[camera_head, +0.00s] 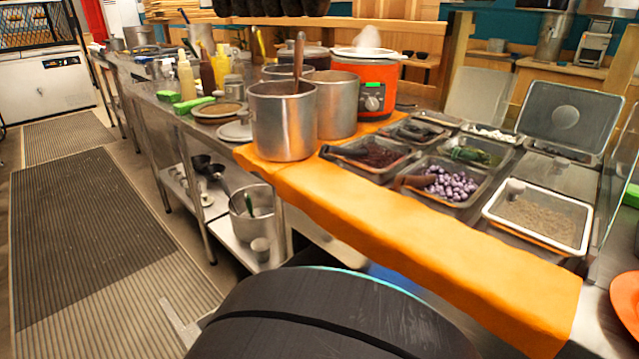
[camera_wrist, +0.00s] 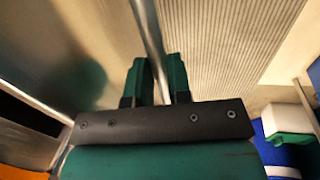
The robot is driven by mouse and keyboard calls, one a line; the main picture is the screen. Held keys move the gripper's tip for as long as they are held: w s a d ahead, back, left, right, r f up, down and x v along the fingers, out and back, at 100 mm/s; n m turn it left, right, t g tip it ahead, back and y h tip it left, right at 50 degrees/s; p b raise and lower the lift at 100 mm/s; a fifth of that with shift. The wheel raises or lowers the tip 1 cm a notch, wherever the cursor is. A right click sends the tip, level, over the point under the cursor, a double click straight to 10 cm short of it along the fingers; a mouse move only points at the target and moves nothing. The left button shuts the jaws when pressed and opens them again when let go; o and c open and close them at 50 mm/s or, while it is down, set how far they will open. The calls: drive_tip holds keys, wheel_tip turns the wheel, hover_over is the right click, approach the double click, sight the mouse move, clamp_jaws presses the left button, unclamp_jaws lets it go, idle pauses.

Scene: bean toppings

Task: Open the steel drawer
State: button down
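In the wrist view, a smooth steel panel (camera_wrist: 60,50), which looks like the front of the steel drawer, fills the left side and carries a dim green reflection. A thin steel bar (camera_wrist: 149,40), apparently its handle, runs down between the two green fingers of my gripper (camera_wrist: 157,80). The fingers stand close on either side of the bar and look closed on it; the exact contact is hard to see. In the head view my dark arm covers the area below the counter's front, and the gripper and drawer front are hidden.
In the wrist view a dark gap (camera_wrist: 30,115) lies beside a steel edge at the left. In the head view, the orange counter edge (camera_head: 400,235) carries steel pots (camera_head: 283,120) and topping trays (camera_head: 540,217). Floor mats (camera_head: 85,230) lie clear at the left.

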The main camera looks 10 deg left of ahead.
drive_tip(key=c, duration=1.1)
unclamp_jaws()
drive_tip(key=shift+o, duration=0.2)
drive_tip(key=shift+r, duration=0.1)
wheel_tip(320, 180, up, 17)
drive_tip(key=s+a+p, duration=0.1)
drive_tip(key=s+p, duration=0.2)
drive_tip(key=p, duration=0.9)
drive_tip(key=shift+a, duration=0.4)
